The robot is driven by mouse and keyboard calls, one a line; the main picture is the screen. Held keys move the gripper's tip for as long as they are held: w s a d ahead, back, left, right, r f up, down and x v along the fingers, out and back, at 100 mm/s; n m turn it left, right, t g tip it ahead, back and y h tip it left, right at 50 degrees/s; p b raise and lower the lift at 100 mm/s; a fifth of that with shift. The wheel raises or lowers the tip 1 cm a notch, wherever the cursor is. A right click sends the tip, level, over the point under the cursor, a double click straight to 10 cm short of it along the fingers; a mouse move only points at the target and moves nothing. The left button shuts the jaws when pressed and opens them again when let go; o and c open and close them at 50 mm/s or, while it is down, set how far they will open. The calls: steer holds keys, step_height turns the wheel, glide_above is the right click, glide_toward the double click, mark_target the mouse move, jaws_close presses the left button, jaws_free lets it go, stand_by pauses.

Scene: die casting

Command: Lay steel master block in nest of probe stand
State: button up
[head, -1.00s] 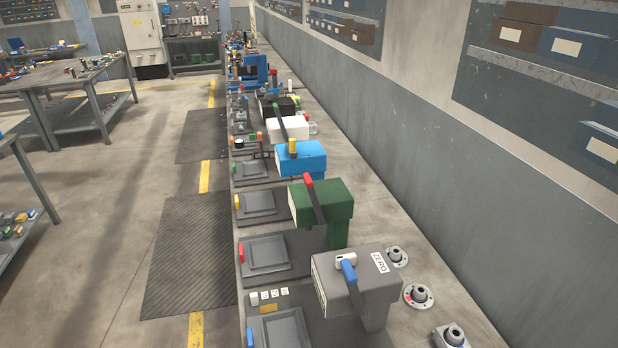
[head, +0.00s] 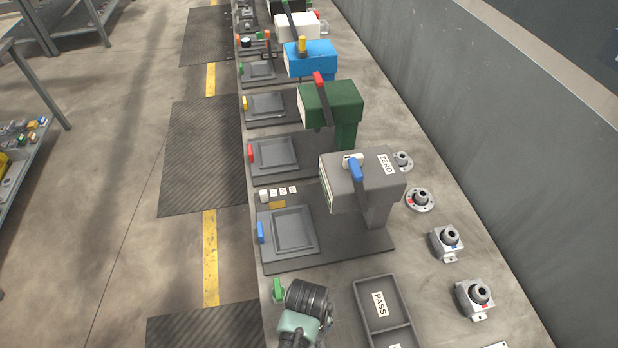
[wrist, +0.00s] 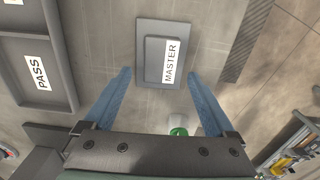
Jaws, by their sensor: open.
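The steel master block (wrist: 155,58) is a small grey block with a MASTER label, lying on a slightly larger flat grey pad (wrist: 166,23) in the wrist view. My gripper (wrist: 158,76) is open with its two blue fingers pointing toward the block, one to each side; nothing is between them. I do not make out the block in the head view. The nearest probe stand (head: 361,180) is grey with a blue lever and a ZERO label. Its shallow square nest (head: 289,231) is empty, at the left of its base. My arm is at the bottom of the head view.
A PASS tray (head: 361,298) lies in front of the grey stand; it also shows in the wrist view (wrist: 73,88). Grey flanged castings (head: 445,242) line the bench's right side. Green (head: 331,103) and blue (head: 311,62) stands are behind. A green item (wrist: 179,132) is near the right finger.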

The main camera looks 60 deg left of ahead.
steer(key=shift+f, duration=1)
jaws_close()
